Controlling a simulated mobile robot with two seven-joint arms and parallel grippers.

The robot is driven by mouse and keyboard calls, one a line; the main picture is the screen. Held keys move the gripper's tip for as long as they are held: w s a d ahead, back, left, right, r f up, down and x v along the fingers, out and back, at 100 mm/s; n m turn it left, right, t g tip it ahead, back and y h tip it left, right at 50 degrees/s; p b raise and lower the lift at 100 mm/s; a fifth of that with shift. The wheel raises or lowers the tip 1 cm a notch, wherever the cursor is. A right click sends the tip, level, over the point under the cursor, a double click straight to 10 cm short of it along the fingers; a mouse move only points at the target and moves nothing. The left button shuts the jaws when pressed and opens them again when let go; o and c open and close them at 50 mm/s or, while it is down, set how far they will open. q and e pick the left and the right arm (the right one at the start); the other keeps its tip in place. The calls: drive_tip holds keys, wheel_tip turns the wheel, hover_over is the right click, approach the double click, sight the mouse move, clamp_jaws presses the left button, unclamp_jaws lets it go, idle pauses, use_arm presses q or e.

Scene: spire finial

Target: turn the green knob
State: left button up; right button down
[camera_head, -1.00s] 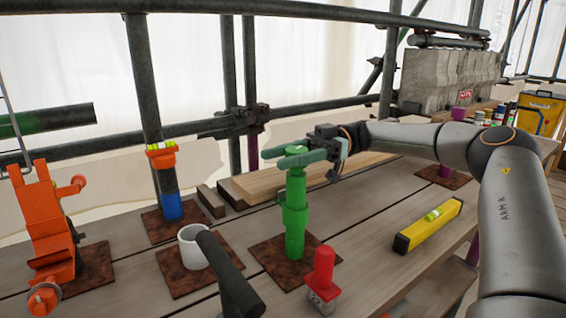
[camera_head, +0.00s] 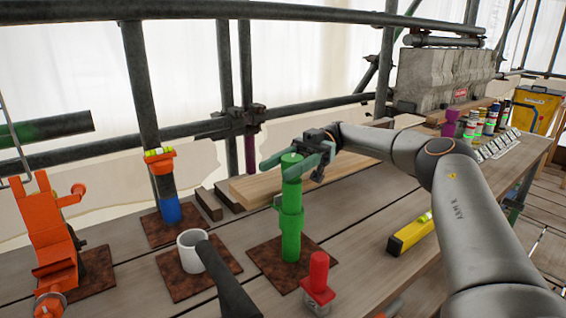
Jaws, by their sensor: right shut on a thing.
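The green knob (camera_head: 291,171) is the top of an upright green post (camera_head: 291,222) that stands on a rusty brown plate (camera_head: 264,259) in the middle of the table. My right gripper (camera_head: 291,162) reaches in from the right and is shut on the knob, with one finger on each side of its top. The fingers hide part of the knob's sides.
A red-topped piece (camera_head: 318,272) stands close in front of the post. A white cup (camera_head: 194,250), an orange-and-blue post (camera_head: 165,190) and an orange clamp (camera_head: 50,235) stand to the left. A yellow level (camera_head: 408,235) lies right, partly behind my arm. Scaffold tubes run behind.

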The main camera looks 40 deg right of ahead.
drive_tip(key=shift+a, duration=0.1)
drive_tip(key=shift+c, duration=1.5)
unclamp_jaws()
drive_tip(key=s+a+r+p, duration=0.2)
drive_tip(key=s+a+r, duration=0.6)
drive_tip(key=s+r, duration=0.3)
drive_tip(key=shift+a+r, duration=0.4)
drive_tip(key=shift+r, duration=0.55)
